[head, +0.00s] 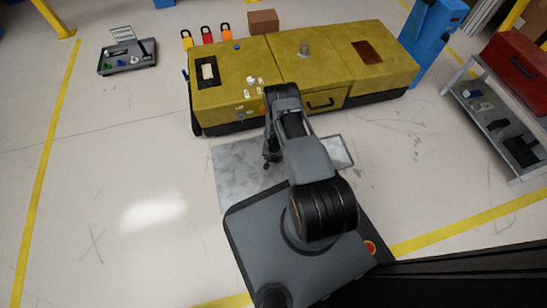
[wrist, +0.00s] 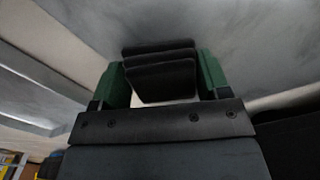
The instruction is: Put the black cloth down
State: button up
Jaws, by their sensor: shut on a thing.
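My gripper (wrist: 164,78) shows in the wrist view with its two green fingers, one on each side of the black cloth (wrist: 160,66). The cloth looks folded in several layers, and the gripper is shut on it. In the head view my gripper (head: 270,157) hangs low in front of the yellow module, over or beside the grey metal sheet. The cloth cannot be told apart from the dark gripper there. Whether the cloth touches any surface is not clear.
A yellow dashboard module (head: 290,80) stands ahead, with small parts on its left top. A grey metal sheet (head: 236,180) lies on the floor. A grey tray (head: 127,68) is at far left, a shelf cart (head: 480,95) at right. The left floor is open.

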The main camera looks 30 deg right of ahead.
jog(key=shift+f, duration=0.1)
jog(key=o, duration=0.9)
